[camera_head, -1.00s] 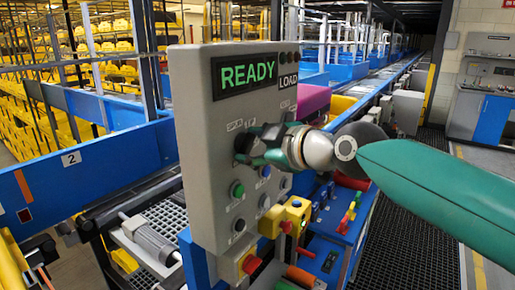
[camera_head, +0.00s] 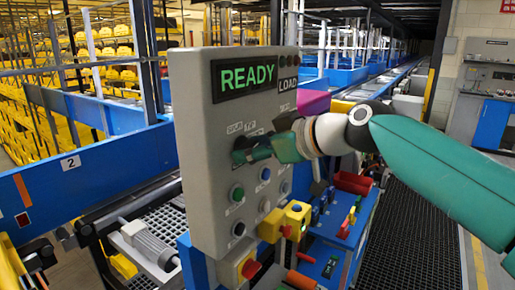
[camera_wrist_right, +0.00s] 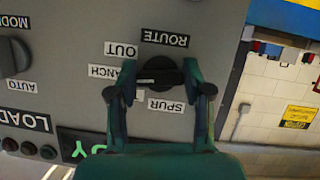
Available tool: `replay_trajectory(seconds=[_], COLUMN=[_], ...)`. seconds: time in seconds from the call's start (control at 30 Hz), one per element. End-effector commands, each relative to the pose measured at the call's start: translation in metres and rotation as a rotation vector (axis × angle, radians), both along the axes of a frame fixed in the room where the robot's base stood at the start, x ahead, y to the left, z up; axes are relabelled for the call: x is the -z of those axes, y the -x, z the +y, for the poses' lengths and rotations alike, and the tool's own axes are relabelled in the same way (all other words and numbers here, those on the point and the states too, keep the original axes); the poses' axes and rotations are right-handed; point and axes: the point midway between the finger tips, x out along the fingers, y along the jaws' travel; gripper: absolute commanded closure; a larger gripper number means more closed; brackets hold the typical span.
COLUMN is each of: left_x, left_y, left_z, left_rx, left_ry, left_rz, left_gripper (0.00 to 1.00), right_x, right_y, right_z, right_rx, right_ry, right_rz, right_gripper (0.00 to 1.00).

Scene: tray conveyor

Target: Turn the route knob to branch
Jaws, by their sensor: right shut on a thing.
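The route knob (camera_wrist_right: 160,68) is a black round knob on the grey control panel (camera_head: 205,200). In the upside-down right wrist view it sits among the labels ROUTE, OUT, BRANCH and SPUR. Its grip bar lies roughly across the picture, with one end towards the partly covered BRANCH label (camera_wrist_right: 105,72). My right gripper (camera_wrist_right: 160,92) is shut on the knob, with one green finger on each side. In the head view my right gripper (camera_head: 250,150) reaches the panel from the right and hides most of the knob. My left gripper is not in view.
A lit READY display (camera_head: 248,75) is above the knob. A mode knob (camera_wrist_right: 14,57) is near. A blue tool bench (camera_head: 345,235) stands right of the panel.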

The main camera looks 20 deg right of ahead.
Motion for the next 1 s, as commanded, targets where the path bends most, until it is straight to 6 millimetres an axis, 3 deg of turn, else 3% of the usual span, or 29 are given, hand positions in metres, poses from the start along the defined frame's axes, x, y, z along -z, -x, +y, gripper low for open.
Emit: replay_trajectory(seconds=[0.03, 0.33, 0.37, 0.5, 0.83, 1.0], left_x=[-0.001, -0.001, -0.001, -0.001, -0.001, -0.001], left_y=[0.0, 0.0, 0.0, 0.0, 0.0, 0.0], left_z=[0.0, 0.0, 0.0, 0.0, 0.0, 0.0], left_rx=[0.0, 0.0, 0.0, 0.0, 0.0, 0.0], left_ry=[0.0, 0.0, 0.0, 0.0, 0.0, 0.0], left_rz=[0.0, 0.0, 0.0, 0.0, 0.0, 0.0], left_gripper=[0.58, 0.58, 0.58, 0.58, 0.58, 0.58], right_x=[-0.008, -0.008, -0.008, -0.006, -0.004, -0.01], right_y=[-0.001, 0.0, 0.0, 0.0, 0.001, 0.012], right_z=[-0.001, -0.002, -0.001, -0.001, -0.002, -0.01], right_rx=[0.007, 0.008, 0.007, 0.006, 0.005, 0.006], right_ry=[-0.011, -0.011, -0.01, -0.008, -0.005, -0.005], right_rz=[-0.016, -0.016, -0.017, -0.013, -0.007, -0.008], right_gripper=[0.85, 0.85, 0.45, 0.25, 0.25, 0.25])
